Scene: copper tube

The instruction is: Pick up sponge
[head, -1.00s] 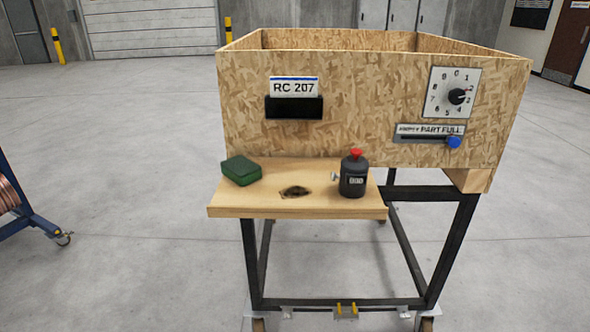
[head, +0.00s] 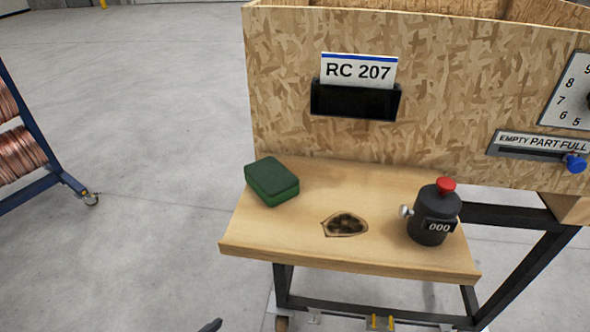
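The sponge (head: 272,181) is a dark green block with rounded corners. It lies flat at the back left of the wooden shelf (head: 270,234), near the shelf's left edge and close to the box's front wall. Nothing touches it from above. A small dark tip (head: 210,326), which looks like part of my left gripper, shows at the bottom edge of the head view, below and left of the shelf and well apart from the sponge. Most of it is out of frame. My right gripper is not in view.
A black counter (head: 432,222) with a red button stands on the shelf's right side. A dark burn mark (head: 345,224) lies mid-shelf. The chipboard box (head: 290,75) rises behind, with a label slot and slider. A copper coil rack (head: 55,180) stands left; floor between is clear.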

